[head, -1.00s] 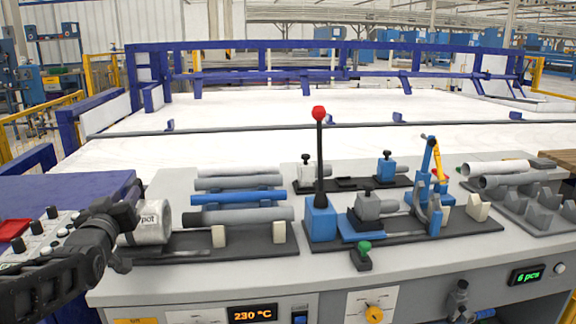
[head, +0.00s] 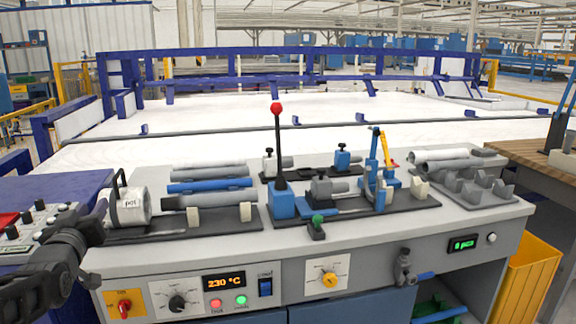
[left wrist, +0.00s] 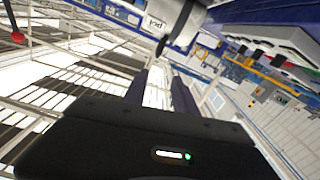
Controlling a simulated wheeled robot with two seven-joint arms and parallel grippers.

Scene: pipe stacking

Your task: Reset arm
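My left arm comes in at the lower left of the head view, and my left gripper (head: 99,213) is just left of the white pot (head: 131,207). My right gripper is not in view.
Grey and blue pipes (head: 210,186) lie behind and right of the pot. A blue fixture with a red-knobbed lever (head: 278,150) stands mid-bench. More grey pipes (head: 440,156) lie near a grey rack (head: 478,190) on the right. A yellow bin (head: 530,280) is at lower right.

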